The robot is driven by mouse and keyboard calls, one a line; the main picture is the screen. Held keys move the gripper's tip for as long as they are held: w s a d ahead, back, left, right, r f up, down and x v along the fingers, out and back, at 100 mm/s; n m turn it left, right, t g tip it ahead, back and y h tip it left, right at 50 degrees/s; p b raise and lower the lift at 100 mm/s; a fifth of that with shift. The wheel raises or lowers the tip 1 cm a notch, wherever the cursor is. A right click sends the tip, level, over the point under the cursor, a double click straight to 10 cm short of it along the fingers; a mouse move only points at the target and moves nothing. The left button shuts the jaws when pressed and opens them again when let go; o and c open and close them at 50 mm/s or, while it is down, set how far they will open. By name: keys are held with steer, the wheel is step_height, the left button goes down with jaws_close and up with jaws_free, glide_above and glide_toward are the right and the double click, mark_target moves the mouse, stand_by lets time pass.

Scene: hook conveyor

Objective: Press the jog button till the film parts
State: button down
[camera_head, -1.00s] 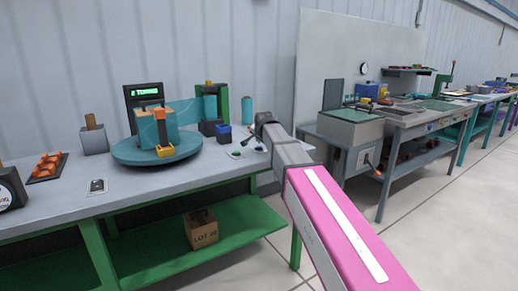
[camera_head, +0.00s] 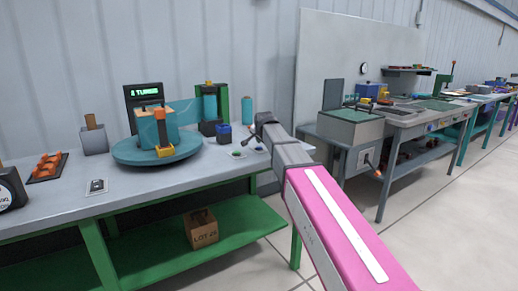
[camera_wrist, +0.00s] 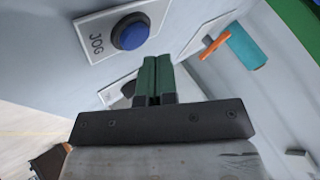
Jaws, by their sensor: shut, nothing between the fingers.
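The jog button (camera_wrist: 131,33) is a round blue cap in a dark ring on a white plate lettered JOG, in the wrist view's upper left. My gripper (camera_wrist: 152,62) is shut and empty, its dark green fingers below and right of the button and apart from it. In the head view my arm reaches the bench's right end; the fingertips cannot be made out there. The teal film (camera_head: 184,111) spans from the wrapped load (camera_head: 153,130) on the round turntable (camera_head: 150,150) to the film post at its right. It looks unbroken.
A dark display with green text (camera_head: 148,92) stands behind the load. A teal and orange tool (camera_wrist: 240,45) lies right of my fingers in the wrist view. A carton (camera_head: 202,229) sits on the lower shelf.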

mark_target(260, 147)
stand_by(0.4)
steer(key=shift+f, duration=0.4)
steer(key=shift+f, duration=0.45)
stand_by(0.7)
steer(key=shift+r, duration=3.3)
